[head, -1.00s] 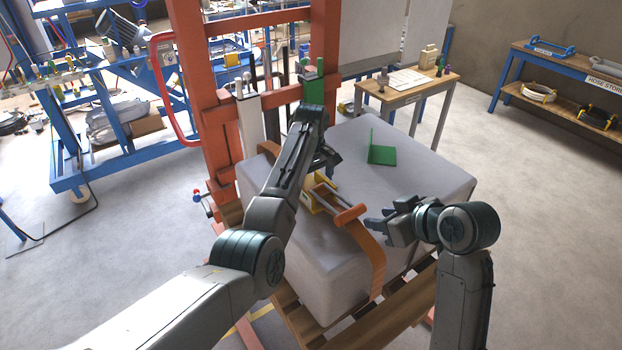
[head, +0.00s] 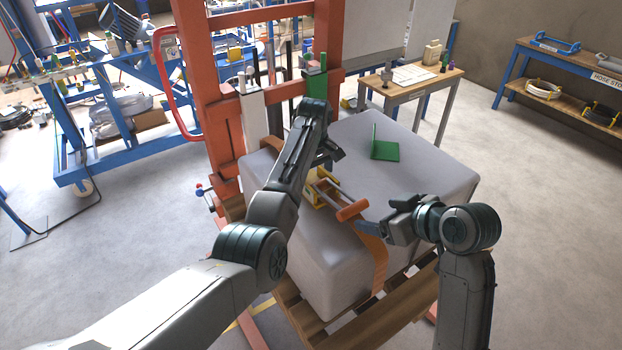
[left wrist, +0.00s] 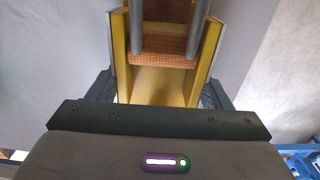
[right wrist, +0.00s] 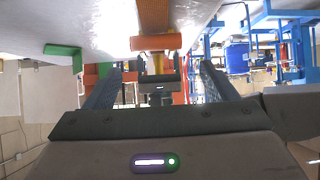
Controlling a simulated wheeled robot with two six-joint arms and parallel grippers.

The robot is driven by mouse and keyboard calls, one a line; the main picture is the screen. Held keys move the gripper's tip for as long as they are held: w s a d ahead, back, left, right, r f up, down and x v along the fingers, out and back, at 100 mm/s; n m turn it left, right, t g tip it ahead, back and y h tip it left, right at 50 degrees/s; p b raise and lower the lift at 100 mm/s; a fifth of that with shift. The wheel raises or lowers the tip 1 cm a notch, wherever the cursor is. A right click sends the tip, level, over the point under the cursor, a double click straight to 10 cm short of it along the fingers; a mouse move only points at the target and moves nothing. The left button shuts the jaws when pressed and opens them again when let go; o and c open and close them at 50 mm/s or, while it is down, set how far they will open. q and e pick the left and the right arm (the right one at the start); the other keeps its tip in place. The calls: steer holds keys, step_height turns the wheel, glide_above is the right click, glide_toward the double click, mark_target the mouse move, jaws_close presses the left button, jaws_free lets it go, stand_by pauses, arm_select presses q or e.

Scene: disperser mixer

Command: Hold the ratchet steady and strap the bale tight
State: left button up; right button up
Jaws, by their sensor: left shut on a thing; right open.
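The pale grey bale (head: 330,262) sits on a wooden pallet with an orange strap (head: 379,268) running over its top and down the near side. The yellow ratchet (head: 318,201) lies on top of the bale; its lever ends in an orange grip (head: 352,210). My left gripper (head: 322,178) is shut on the ratchet body, which fills the left wrist view (left wrist: 165,88); its fingertips are mostly hidden in the head view. My right gripper (head: 380,217) is open just right of the orange grip. In the right wrist view the grip (right wrist: 156,42) lies beyond and between the fingertips, apparently not clasped.
A green angle piece (head: 385,151) stands on the bale top. The orange press frame (head: 208,100) rises behind the bale. A small table (head: 420,85) stands behind, a hose shelf (head: 560,65) at right. Floor to the right of the bale is clear.

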mark_target(357, 212)
steer(key=o, duration=0.4)
steer(key=f+y, duration=0.1)
steer(key=a+f+n+t+y, duration=0.1)
steer(key=f+y, duration=0.1)
steer(key=shift+s+a+f+n+t+y, duration=0.3)
steer(key=shift+s+a+n+t, duration=0.1)
steer(key=s+d+f+m+t, duration=0.1)
steer(key=d+f+m+t, duration=0.1)
steer(key=d+f+t, duration=0.15)
steer(key=shift+t, duration=0.45)
steer(key=x, duration=1.1)
steer(key=shift+w+a+r, duration=0.15)
steer(key=shift+r, duration=0.05)
steer(key=shift+c, duration=0.5)
steer(key=c, duration=0.5)
